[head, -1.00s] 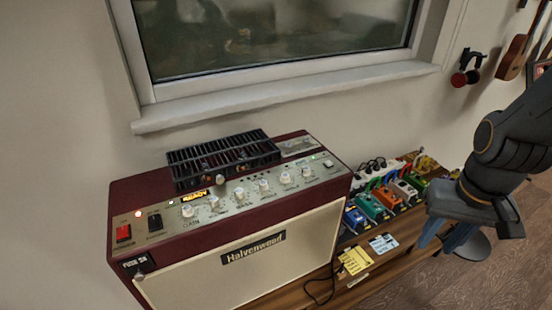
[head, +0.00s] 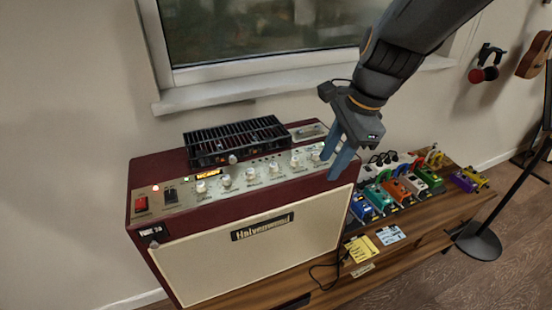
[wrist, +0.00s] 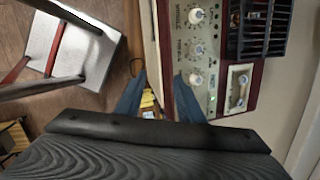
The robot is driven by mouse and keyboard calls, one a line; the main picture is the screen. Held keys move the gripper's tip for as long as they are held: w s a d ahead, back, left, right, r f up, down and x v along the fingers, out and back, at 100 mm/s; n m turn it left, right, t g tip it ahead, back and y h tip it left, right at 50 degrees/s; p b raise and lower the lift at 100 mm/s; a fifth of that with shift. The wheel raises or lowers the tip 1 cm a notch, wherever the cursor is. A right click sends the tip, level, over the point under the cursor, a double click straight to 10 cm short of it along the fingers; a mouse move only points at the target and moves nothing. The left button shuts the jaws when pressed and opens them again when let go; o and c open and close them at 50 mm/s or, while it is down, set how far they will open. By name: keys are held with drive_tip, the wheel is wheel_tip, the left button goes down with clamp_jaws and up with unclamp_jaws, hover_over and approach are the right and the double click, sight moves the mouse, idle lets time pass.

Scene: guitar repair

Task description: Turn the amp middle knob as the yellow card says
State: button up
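The maroon and cream amp (head: 270,245) stands on a wooden bench. Its top panel has a row of white knobs. The middle knob (head: 274,167) looks to be the fourth from the left. In the wrist view the middle knob (wrist: 196,15) is at the top, beside a label that seems to read MIDDLE. My gripper (head: 331,167) is open and empty, above the amp's right front edge, right of the middle knob and apart from it. The yellow card (head: 362,250) lies on the bench right of the amp; its writing is too small to read. My gripper (wrist: 160,76) also shows in the wrist view.
A black slotted unit (head: 236,141) sits on the amp behind the knobs. Coloured pedals (head: 398,192) and a blue card (head: 391,235) are on the bench at right. A window sill (head: 240,90) runs behind. A stool (wrist: 75,60) shows in the wrist view.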

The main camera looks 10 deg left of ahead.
sight(274, 165)
drive_tip(key=w+a+r+m+y, duration=0.1)
drive_tip(key=a+r+m, duration=0.15)
drive_tip(key=a, duration=0.25)
drive_tip(key=a+r+m+y, duration=0.1)
drive_tip(key=a+r+m, duration=0.1)
drive_tip(key=a+m, duration=0.2)
drive_tip(key=shift+x, duration=3.9)
clamp_jaws()
